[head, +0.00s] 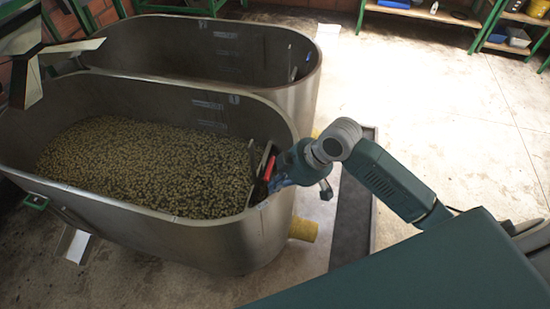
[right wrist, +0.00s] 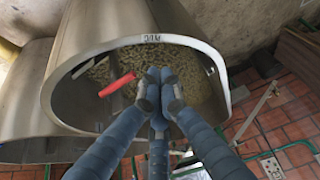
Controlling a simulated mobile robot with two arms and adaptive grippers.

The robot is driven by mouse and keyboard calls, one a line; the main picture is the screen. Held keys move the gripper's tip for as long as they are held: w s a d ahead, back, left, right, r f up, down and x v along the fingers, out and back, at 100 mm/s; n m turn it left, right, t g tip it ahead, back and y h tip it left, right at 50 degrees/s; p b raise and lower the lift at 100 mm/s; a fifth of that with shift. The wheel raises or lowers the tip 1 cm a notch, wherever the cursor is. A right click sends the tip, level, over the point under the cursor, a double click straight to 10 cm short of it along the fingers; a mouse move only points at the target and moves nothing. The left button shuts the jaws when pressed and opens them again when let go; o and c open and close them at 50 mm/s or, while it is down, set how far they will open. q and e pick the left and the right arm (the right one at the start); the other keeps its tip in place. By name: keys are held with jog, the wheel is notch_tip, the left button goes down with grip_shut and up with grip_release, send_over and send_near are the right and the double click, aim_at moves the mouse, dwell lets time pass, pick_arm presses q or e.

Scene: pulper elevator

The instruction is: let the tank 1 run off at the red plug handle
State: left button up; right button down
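Tank 1 (head: 235,245) is the near steel tank, holding a wide bed of pale beans (head: 150,165). The red plug handle (head: 269,167) stands inside its right end, close to the wall. The handle also shows in the right wrist view (right wrist: 117,85), lying tilted to the left of my fingers. My right gripper (head: 268,186) is at the tank's right rim, close beside the handle. In the right wrist view its blue fingertips (right wrist: 159,78) are drawn together with nothing seen between them, apart from the handle. My left gripper is not in view.
A second steel tank (head: 300,100) stands behind tank 1. A yellow pipe end (head: 303,229) sticks out low at tank 1's right end, near a dark floor channel (head: 352,220). The floor to the right is clear up to green shelves (head: 490,22).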

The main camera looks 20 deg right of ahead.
jog(key=w+d+r+n, duration=0.1)
jog(key=w+d+r, duration=0.5)
jog(key=w+r, duration=0.2)
jog(key=p, duration=0.3)
send_over(270, 169)
jog(key=shift+y, duration=0.4)
jog(key=f, duration=0.5)
jog(key=a+f, duration=0.1)
jog(key=f, duration=0.2)
jog(key=shift+w, duration=0.25)
jog(key=f, duration=0.2)
jog(key=shift+s+d+f+p, duration=0.2)
jog(key=shift+d+f+p, duration=0.1)
jog(key=shift+d+p, duration=0.1)
jog(key=shift+s+d+f, duration=0.1)
jog(key=shift+d+f, duration=0.05)
jog(key=shift+f, duration=0.5)
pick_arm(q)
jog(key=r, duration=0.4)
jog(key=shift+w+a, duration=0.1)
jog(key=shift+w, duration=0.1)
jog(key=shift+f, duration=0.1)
pick_arm(e)
jog(key=shift+f, duration=0.1)
